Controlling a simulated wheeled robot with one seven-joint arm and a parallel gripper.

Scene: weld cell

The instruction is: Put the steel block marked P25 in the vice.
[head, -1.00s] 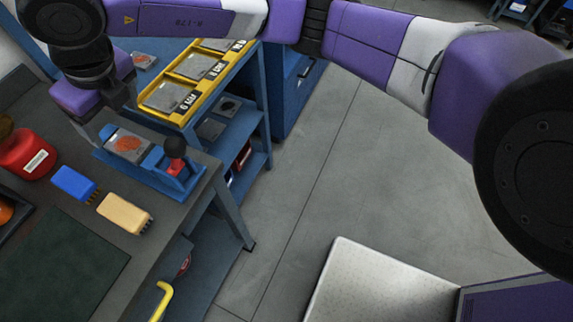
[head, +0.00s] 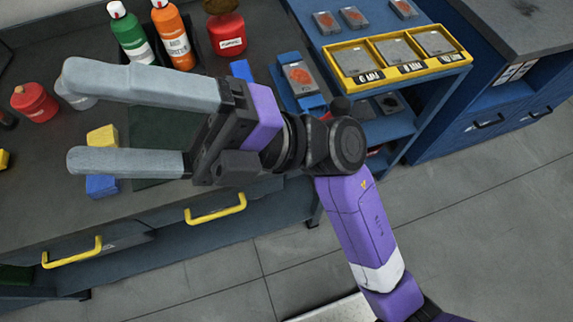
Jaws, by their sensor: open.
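The vice (head: 313,102) is blue and stands at the right end of the dark workbench. A grey steel block with an orange mark (head: 299,76) lies between its jaws; the mark is too small to read. Similar marked blocks lie on the blue cart top: one (head: 326,22), one beside it (head: 354,17) and one farther right (head: 404,8). I cannot tell which is P25. My gripper (head: 72,118) is open and empty, above the bench left of the vice. Its two grey fingers point left, and its body hides part of the bench.
A yellow tray (head: 398,73) with grey plates sits on the cart's near edge. A green bottle (head: 133,36), an orange bottle (head: 172,38) and a red can (head: 228,36) stand behind my gripper. A yellow block (head: 103,138) and a blue block (head: 102,186) lie near the fingers.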

